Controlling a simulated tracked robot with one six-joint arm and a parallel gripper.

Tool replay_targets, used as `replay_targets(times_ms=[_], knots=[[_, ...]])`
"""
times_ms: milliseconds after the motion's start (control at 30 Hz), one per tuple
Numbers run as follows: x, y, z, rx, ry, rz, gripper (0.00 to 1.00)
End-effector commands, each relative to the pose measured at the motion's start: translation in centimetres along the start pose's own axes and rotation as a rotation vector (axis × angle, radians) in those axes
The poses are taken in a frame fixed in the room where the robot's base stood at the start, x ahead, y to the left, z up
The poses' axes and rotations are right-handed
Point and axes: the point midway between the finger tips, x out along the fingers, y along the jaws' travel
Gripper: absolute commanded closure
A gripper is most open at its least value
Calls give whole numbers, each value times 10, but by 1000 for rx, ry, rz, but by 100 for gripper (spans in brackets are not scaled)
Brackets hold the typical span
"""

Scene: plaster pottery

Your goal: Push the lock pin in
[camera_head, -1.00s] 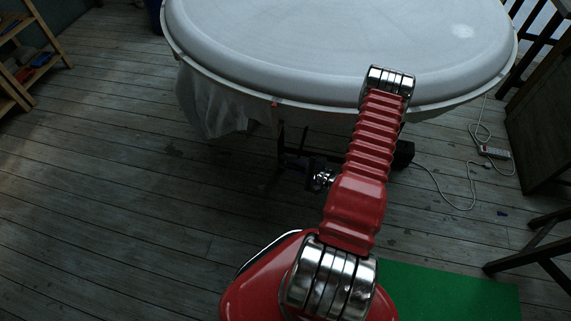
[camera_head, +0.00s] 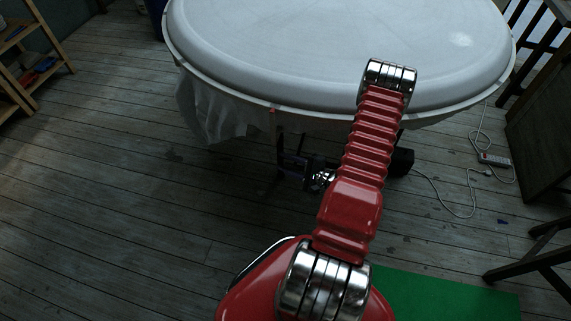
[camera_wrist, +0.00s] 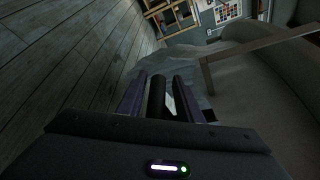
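I cannot make out the lock pin in either view. The large round white tub (camera_head: 340,55) fills the top of the head view, with a pale rim around it. My gripper (camera_wrist: 170,98) shows in the wrist view with purple and black fingers, a narrow gap between them and a pale patch seen through the gap. I see nothing held. In the head view my gripper (camera_head: 290,163) is small and dark, below the tub's near rim and partly hidden by shadow and my arm.
A translucent sheet (camera_head: 212,112) hangs under the tub's left side. A wooden shelf (camera_head: 28,65) stands at the far left. A power strip (camera_head: 495,160) and white cable lie at the right. A green mat (camera_head: 440,298) lies front right. The plank floor at left is clear.

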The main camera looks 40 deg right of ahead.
Motion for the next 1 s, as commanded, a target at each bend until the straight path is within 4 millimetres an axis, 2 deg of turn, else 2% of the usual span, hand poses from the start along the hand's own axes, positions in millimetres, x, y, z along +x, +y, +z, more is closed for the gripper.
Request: replay_targets(times_ms=[300, 467, 1000], knots=[[-1, 1, 0, 1, 0, 1, 65], [-9, 0, -1, 1, 2, -1, 65], [-74, 0, -2, 1, 4, -3, 65]])
